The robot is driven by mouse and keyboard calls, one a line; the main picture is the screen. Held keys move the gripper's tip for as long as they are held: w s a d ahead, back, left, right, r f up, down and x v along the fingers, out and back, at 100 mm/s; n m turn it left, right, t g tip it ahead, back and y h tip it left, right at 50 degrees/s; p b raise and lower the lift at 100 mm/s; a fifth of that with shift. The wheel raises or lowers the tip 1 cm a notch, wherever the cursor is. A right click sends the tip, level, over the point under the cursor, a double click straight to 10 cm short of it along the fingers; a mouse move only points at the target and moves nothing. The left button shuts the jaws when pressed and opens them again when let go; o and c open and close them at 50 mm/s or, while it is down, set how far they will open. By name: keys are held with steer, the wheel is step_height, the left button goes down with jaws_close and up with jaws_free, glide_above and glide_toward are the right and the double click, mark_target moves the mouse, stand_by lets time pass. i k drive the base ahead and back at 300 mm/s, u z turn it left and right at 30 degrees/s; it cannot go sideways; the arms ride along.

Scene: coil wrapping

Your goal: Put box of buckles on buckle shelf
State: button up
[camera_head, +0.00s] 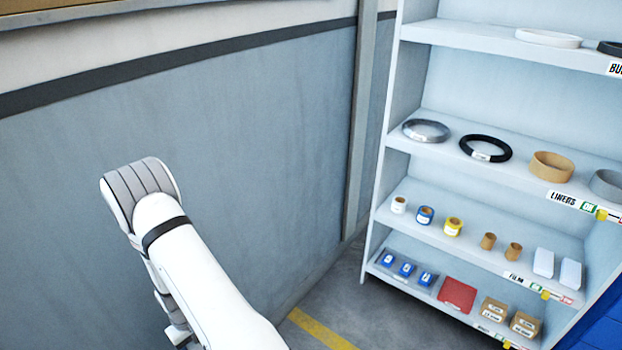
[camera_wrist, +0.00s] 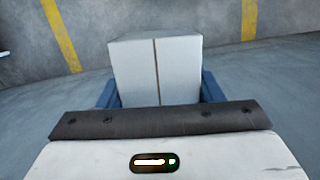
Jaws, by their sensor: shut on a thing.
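My gripper (camera_wrist: 158,92) is shut on a pale grey-white box (camera_wrist: 157,68) with a dark seam down its middle. One blue finger is on each side of the box in the wrist view. I cannot read any marking on the box. In the head view my arm is at the left, and neither the gripper nor the box shows. A white shelf unit (camera_head: 400,170) stands at the right. Its top visible board (camera_head: 460,35) carries a label cut off by the frame edge (camera_head: 615,69), starting with "BU". A white ring and part of a dark ring lie on that board.
Lower boards hold several rings (camera_head: 485,148), small rolls (camera_head: 425,215), and blue packs, a red box (camera_head: 457,294) and brown cartons (camera_head: 525,324). A grey wall (camera_head: 240,150) stands behind my arm. Grey floor with a yellow line (camera_head: 320,328) shows between wall and shelf.

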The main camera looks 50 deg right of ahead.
mark_target(437, 26)
steer(key=u, duration=1.65)
steer(key=i, duration=0.1)
steer(key=z, duration=3)
